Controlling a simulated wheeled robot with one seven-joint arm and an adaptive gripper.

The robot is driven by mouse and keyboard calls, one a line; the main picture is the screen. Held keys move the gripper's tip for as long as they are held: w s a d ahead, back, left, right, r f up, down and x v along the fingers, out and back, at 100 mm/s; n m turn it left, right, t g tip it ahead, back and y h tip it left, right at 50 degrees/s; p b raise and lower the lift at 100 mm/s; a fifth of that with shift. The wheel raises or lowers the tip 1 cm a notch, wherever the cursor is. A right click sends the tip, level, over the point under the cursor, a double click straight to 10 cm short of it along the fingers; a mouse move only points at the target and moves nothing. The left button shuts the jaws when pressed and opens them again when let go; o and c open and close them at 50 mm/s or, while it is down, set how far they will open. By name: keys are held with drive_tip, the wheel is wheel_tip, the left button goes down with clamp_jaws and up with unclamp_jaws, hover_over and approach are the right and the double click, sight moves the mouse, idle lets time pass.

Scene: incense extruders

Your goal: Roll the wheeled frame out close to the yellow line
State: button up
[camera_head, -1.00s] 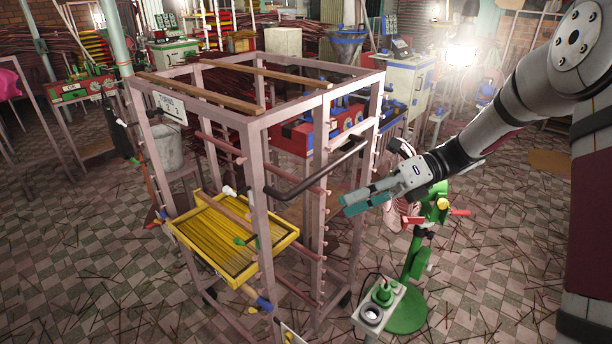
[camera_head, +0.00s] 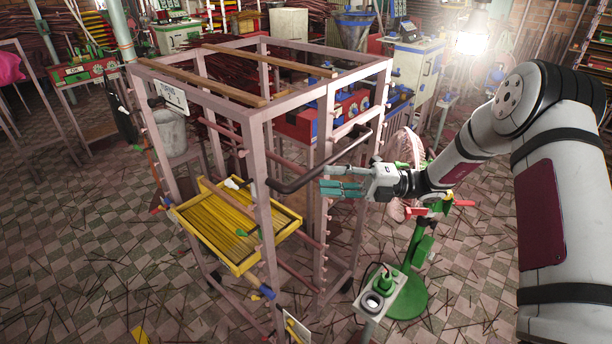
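The wheeled frame (camera_head: 257,150) is a tall pale pink rack with pegs on its posts, standing upright in mid-view. A dark handle bar (camera_head: 302,180) slants across its near right side. A yellow tray (camera_head: 288,222) of thin sticks sits partway up inside it. My gripper (camera_head: 330,180) is just right of the handle, with teal fingers apart and nothing seen between them. I cannot tell whether the fingers touch the bar. A small yellow patch (camera_head: 140,335) on the floor at the bottom left may be part of the yellow line.
A green stand (camera_head: 408,298) and a small post with a green-capped item (camera_head: 383,285) stand close to the frame's right. Machines, including a white cabinet (camera_head: 414,75), line the back. The tiled floor (camera_head: 90,270) at the front left is open, strewn with thin sticks.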

sight(306, 175)
drive_tip(key=shift+s+a+r+p, duration=0.15)
drive_tip(key=shift+a+p, duration=0.05)
drive_tip(key=shift+a, duration=0.85)
drive_tip(key=shift+s+a+r+p, duration=0.1)
drive_tip(key=shift+a+p, duration=0.1)
drive_tip(key=shift+a, duration=0.8)
drive_tip(key=shift+s+a+r+p, duration=0.15)
drive_tip(key=shift+a+p, duration=0.05)
drive_tip(key=shift+a, duration=0.85)
clamp_jaws()
